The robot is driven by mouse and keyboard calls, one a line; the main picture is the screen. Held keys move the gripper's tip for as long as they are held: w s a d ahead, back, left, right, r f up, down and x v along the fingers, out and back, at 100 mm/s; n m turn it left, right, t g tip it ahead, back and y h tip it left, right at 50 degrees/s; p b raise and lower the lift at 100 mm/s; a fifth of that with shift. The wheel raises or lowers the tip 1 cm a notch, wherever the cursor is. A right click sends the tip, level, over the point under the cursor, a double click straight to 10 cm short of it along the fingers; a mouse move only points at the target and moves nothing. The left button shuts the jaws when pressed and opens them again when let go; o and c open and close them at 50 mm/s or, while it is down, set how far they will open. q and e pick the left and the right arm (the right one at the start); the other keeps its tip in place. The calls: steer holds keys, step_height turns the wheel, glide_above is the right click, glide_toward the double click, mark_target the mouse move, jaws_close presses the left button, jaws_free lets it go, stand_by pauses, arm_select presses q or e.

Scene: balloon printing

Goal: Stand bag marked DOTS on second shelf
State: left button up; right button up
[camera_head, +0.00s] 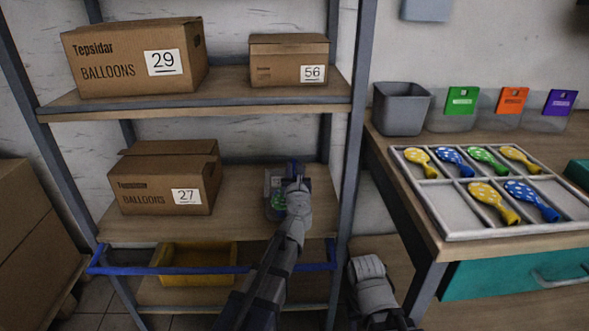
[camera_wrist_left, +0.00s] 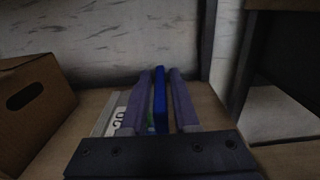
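A clear bag (camera_head: 276,196) with green contents stands on the second shelf (camera_head: 236,218), right of the box marked 27. My left gripper (camera_head: 293,171) is at its upper right and hides part of it. In the left wrist view, a flat blue strip (camera_wrist_left: 160,98) stands between the two fingers, with narrow gaps beside it. I cannot tell whether the fingers press on it. A white label with dark print (camera_wrist_left: 118,117) and a little green show left of the fingers. I cannot read DOTS. Of my right arm only a grey link shows, not its fingertips.
The box marked 27 (camera_head: 167,181) stands left on the same shelf. Boxes 29 (camera_head: 120,68) and 56 (camera_head: 285,71) stand above. A blue bar (camera_head: 130,270) crosses below the second shelf's front, near a yellow bin (camera_head: 185,279). A balloon tray (camera_head: 437,214) lies on the right table.

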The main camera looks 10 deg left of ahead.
arm_select(q)
steer(key=shift+o, duration=0.9)
steer(key=shift+r, duration=0.15)
steer(key=v, duration=1.2)
